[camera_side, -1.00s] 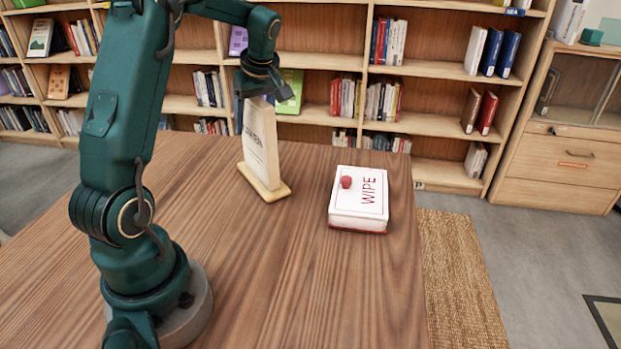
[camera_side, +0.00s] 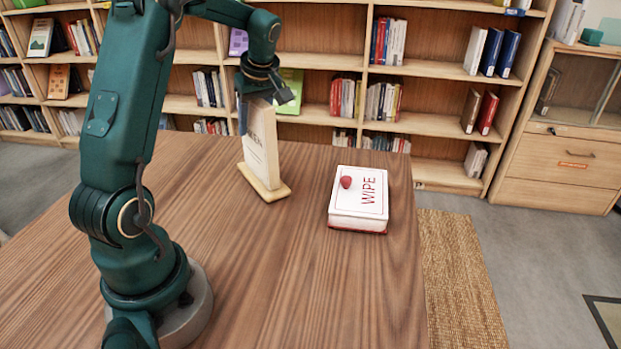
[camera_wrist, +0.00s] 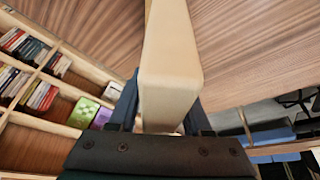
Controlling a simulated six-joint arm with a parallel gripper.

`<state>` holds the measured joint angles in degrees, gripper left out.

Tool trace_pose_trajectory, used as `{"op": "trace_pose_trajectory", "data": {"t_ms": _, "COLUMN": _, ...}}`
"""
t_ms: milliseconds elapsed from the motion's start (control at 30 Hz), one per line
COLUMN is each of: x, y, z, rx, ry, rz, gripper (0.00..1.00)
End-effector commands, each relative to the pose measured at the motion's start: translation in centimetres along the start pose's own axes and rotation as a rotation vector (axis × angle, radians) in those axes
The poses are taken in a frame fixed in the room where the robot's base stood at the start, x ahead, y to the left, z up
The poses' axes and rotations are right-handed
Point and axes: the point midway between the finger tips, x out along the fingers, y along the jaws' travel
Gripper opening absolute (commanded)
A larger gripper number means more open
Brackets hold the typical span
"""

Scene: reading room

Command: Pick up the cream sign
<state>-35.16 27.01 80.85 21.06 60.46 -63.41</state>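The cream sign (camera_side: 262,160) stands upright on its base on the wooden table, with dark lettering on its face. My gripper (camera_side: 250,104) is over its top edge, pointing down, with one dark finger at the sign's left side; the other finger is hidden. In the wrist view the sign (camera_wrist: 168,65) runs between the two blue fingers of my gripper (camera_wrist: 160,112). The left finger looks close against it, and a thin gap seems to show at the right. The gripper looks open around the sign. The sign's base rests on the table.
A white box marked WIPE (camera_side: 345,209) with a red knob (camera_side: 346,182) lies on the table (camera_side: 290,290) to the right of the sign. Bookshelves (camera_side: 430,120) stand behind the table. The table front and right are clear.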

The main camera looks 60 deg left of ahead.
Motion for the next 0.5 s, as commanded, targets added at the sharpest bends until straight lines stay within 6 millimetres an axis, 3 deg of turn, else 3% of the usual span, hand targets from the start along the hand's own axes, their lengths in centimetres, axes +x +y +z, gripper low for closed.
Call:
{"op": "trace_pose_trajectory", "data": {"t_ms": 33, "x": 0.00, "y": 0.00, "z": 0.00, "rx": 0.000, "ry": 0.000, "rz": 0.000, "gripper": 0.25}}
{"op": "trace_pose_trajectory", "data": {"t_ms": 100, "x": 0.00, "y": 0.00, "z": 0.00, "rx": 0.000, "ry": 0.000, "rz": 0.000, "gripper": 0.00}}
{"op": "trace_pose_trajectory", "data": {"t_ms": 500, "x": -0.01, "y": -0.01, "z": -0.01, "rx": 0.000, "ry": 0.000, "rz": 0.000, "gripper": 0.00}}
